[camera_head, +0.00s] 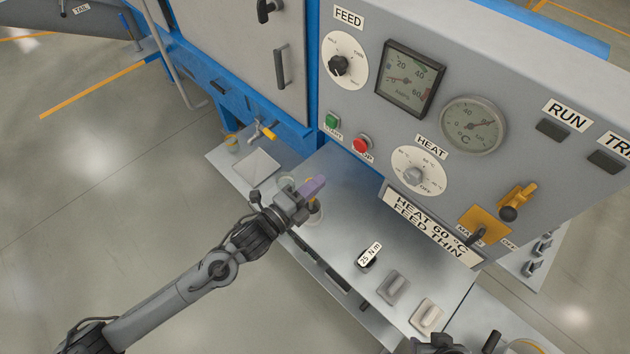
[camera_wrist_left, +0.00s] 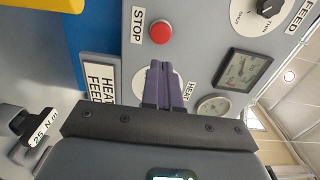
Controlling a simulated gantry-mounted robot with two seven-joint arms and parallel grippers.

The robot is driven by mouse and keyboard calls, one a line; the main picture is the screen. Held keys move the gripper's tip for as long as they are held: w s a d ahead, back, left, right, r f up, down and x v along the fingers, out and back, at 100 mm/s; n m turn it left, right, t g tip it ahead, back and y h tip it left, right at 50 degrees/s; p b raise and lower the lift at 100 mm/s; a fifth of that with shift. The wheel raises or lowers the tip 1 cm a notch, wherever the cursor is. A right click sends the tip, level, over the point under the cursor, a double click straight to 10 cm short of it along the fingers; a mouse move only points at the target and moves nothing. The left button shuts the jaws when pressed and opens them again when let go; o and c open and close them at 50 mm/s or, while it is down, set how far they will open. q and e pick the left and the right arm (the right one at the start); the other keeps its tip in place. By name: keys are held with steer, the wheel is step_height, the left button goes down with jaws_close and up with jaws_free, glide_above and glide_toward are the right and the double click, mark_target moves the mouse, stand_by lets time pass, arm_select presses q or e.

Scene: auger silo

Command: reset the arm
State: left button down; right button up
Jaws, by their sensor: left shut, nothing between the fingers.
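My left gripper (camera_head: 314,187) reaches in from the lower left over the metal shelf below the control panel. Its purple fingers are shut together with nothing between them. In the left wrist view the shut fingers (camera_wrist_left: 163,88) point toward the control panel, in front of the heat dial, which they partly hide. My left arm (camera_head: 190,290) stretches from the bottom left corner to the shelf. Dark parts at the bottom edge on the right may be my right arm; no right fingers show.
The grey control panel (camera_head: 470,60) has a feed dial (camera_head: 338,66), red stop button (camera_head: 362,144) and heat dial (camera_head: 414,177). The shelf (camera_head: 335,240) holds a black tool tagged 25 N m (camera_head: 368,258) and two small blocks. Cups stand beside my left gripper. Open floor lies left.

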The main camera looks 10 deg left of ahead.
arm_select(q)
steer(key=shift+f, duration=0.1)
steer(key=s+f+n+y, duration=0.2)
steer(key=s+f+n, duration=0.2)
steer(key=s+f, duration=0.3)
steer(key=s+a+f+n+g+y, duration=0.2)
steer(key=s+a+n+g+y, duration=0.3)
steer(key=s+n, duration=0.45)
steer(key=s+a+f+n+g+y, duration=0.2)
steer(key=s+a+n+g, duration=0.5)
steer(key=s, duration=0.3)
step_height(320, 180, up, 25)
steer(key=n+p, duration=0.1)
steer(key=p, duration=2.4)
steer(key=shift+f+n, duration=0.2)
steer(key=shift+n, duration=0.15)
steer(key=shift+d, duration=0.1)
